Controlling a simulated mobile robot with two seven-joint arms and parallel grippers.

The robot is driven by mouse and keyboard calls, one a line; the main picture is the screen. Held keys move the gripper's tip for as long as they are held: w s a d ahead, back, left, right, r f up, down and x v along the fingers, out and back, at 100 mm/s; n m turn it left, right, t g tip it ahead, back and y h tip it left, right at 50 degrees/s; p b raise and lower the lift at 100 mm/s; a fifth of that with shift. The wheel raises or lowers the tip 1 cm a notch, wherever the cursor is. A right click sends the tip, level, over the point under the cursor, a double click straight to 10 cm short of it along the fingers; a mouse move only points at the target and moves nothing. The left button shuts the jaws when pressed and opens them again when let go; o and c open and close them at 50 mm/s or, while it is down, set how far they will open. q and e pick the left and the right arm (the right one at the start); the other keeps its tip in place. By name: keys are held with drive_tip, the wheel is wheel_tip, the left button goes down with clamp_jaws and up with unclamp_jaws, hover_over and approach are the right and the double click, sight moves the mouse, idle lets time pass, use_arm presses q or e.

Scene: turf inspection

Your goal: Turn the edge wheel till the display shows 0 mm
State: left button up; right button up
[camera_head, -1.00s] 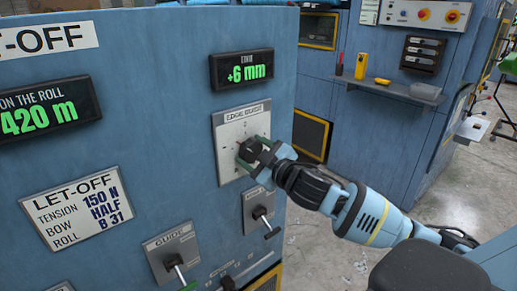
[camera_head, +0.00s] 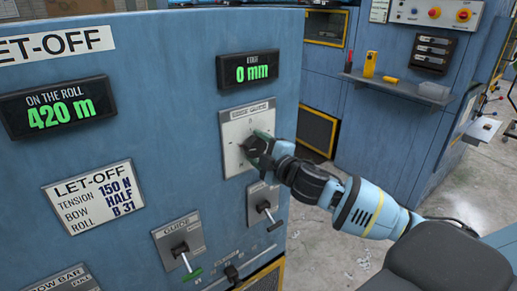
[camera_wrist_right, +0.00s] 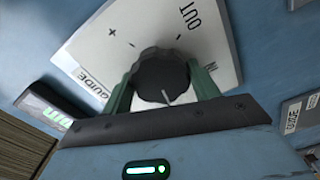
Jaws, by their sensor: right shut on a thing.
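The edge display (camera_head: 248,71) on the blue machine face reads 0 mm in green. Below it is a white edge guide plate (camera_head: 236,128), which also shows in the right wrist view (camera_wrist_right: 215,60). The dark edge wheel (camera_wrist_right: 160,76) sits on this plate, with a pale pointer line on it. My right gripper (camera_head: 258,148) is shut on the wheel. In the right wrist view its green fingers (camera_wrist_right: 162,92) stand on both sides of the wheel. In the head view the gripper partly hides the wheel. My left gripper is not in view.
Below the plate are a small lever panel (camera_head: 263,204) and a guide lever panel (camera_head: 179,242). A roll display (camera_head: 52,108) reads 420 m. A shelf (camera_head: 398,88) with small items is behind at right. Floor shows between the machines.

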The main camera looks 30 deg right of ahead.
idle(0.3)
drive_tip(key=o, duration=1)
drive_tip(key=shift+s, duration=0.1)
drive_tip(key=shift+s+d, duration=0.2)
drive_tip(key=shift+s, duration=1.7)
drive_tip(key=shift+s+d, duration=0.15)
drive_tip(key=shift+s, duration=1.75)
